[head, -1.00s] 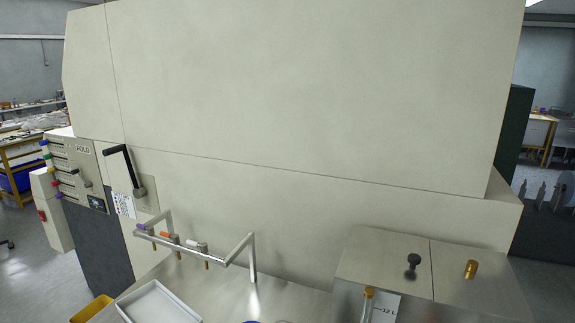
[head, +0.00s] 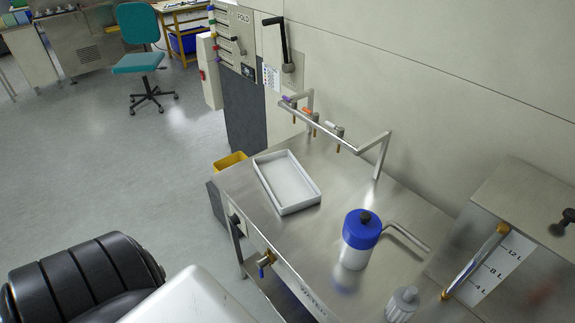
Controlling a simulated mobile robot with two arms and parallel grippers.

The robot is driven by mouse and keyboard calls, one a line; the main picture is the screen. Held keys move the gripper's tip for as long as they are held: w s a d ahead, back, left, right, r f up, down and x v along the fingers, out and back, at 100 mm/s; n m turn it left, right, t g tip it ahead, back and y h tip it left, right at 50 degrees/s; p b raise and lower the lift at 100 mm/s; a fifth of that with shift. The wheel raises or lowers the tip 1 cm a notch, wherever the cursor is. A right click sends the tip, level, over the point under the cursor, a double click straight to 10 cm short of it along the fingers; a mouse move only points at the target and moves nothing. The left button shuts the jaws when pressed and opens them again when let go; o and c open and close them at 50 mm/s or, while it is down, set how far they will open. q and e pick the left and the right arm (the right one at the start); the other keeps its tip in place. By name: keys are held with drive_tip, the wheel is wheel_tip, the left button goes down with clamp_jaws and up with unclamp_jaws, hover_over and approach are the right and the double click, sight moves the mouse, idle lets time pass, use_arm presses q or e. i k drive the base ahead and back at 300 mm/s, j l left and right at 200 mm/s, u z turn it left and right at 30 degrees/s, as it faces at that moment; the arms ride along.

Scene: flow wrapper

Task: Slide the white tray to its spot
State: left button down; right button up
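The white tray (head: 287,203) is a shallow, empty rectangular tray. It lies flat on the left part of the steel bench top (head: 335,181), below the metal rail. No marked spot for the tray can be made out on the bench. Neither of my grippers shows in the head view, and nothing is seen touching the tray.
A rail (head: 330,130) with colored handles runs behind the tray. A yellow bin (head: 230,161) is beyond the bench's left end.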

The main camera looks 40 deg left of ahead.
sight(291, 189)
drive_tip(key=j+z, duration=0.4)
drive_tip(key=j, duration=0.3)
drive_tip(key=k+j+z, duration=0.15)
drive_tip(key=j+z, duration=0.2)
drive_tip(key=j, duration=0.3)
